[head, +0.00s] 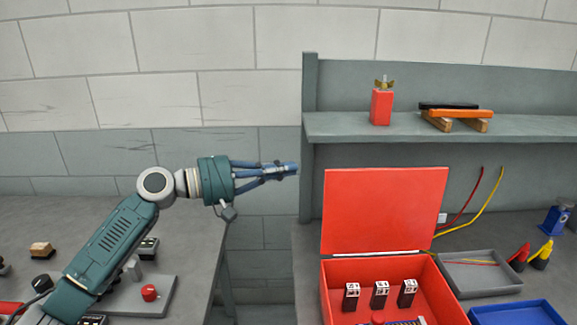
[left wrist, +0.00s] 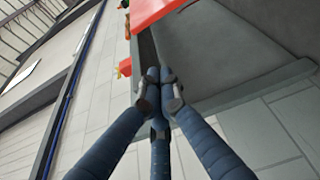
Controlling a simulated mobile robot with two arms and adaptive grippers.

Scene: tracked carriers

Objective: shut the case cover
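The red case (head: 450,301) sits on the right-hand bench with its cover (head: 384,211) standing open, upright along the back edge. Inside are several small black-and-white modules, a red knob and a blue strip at the bottom edge of the picture. My left gripper (head: 290,169) is left of the cover and apart from it, over the gap between the benches. Its fingertips are together with nothing between them, as the left wrist view also shows (left wrist: 160,82). A red surface (left wrist: 150,12) shows at the top there. My right gripper is out of view.
A grey tray (head: 481,274), a blue tray (head: 516,313) and red and yellow clips are right of the case. A control box stands on the left bench.

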